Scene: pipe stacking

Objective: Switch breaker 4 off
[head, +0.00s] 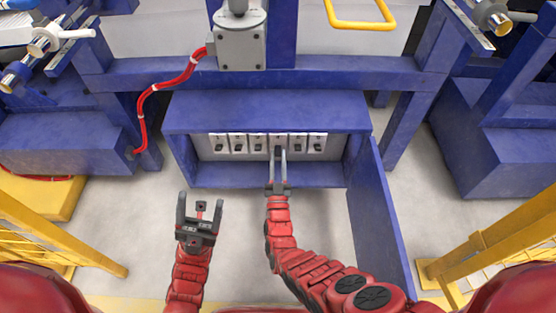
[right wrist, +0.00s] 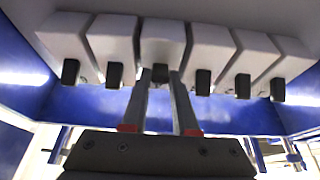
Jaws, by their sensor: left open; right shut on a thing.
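A row of several white breakers (head: 238,143) with black switches sits inside the open blue box. My right gripper (head: 278,152) reaches into the box at the breaker fourth from the left in the head view, which I take as breaker 4 (right wrist: 163,45). In the right wrist view its fingers (right wrist: 161,80) close around that breaker's black switch (right wrist: 160,73). The fingers partly hide the switch, and I cannot tell its position. My left gripper (head: 200,203) is open and empty, in front of the box to the left.
The blue box (head: 265,112) has its door (head: 380,220) swung open on the right, beside my right arm. A red cable (head: 150,92) runs down to the left of the box. Yellow railings (head: 490,250) stand at both sides. The floor before the box is clear.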

